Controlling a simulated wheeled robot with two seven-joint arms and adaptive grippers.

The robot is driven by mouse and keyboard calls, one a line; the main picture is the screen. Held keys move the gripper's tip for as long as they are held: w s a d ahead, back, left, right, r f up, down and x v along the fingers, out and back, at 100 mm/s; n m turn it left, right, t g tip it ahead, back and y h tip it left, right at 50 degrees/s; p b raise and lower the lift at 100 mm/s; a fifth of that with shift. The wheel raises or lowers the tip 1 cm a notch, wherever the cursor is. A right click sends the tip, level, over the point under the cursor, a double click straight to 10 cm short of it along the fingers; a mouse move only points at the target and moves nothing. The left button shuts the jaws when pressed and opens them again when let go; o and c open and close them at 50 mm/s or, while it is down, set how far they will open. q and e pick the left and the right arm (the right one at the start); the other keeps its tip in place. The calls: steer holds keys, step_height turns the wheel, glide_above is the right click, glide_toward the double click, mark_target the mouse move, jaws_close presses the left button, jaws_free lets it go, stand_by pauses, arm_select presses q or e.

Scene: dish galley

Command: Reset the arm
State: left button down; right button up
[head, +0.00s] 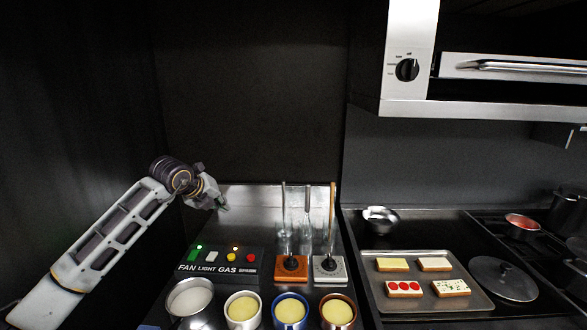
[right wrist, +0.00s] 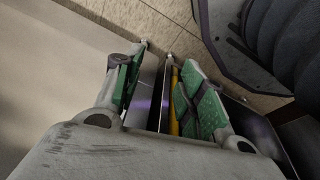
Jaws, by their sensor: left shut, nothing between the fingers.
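My left arm (head: 115,230) reaches in from the left in the head view. Its gripper (head: 220,205) is shut and empty, above the back left part of the steel counter, behind the control box. My right gripper does not show in the head view. In the right wrist view my right gripper (right wrist: 160,85) is open, its two green-padded fingers apart. Nothing is clearly held between them; a dark edge and a yellow strip show beyond.
A control box (head: 220,263) with lit buttons stands near the left arm. Several custard cups (head: 243,310) line the front. Tall glasses (head: 284,220) stand behind two joystick blocks. A tray (head: 470,298) of toasts sits right, beside a lidded pan (head: 503,282). An oven (head: 490,70) overhangs upper right.

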steer(key=w+p+v, duration=0.2)
steer(key=p+v, duration=0.7)
steer(key=v, duration=0.1)
steer(key=shift+r, duration=0.3)
steer(key=shift+w+a+r+p, duration=0.1)
steer(key=shift+r+p, duration=0.4)
steer(key=shift+p, duration=0.3)
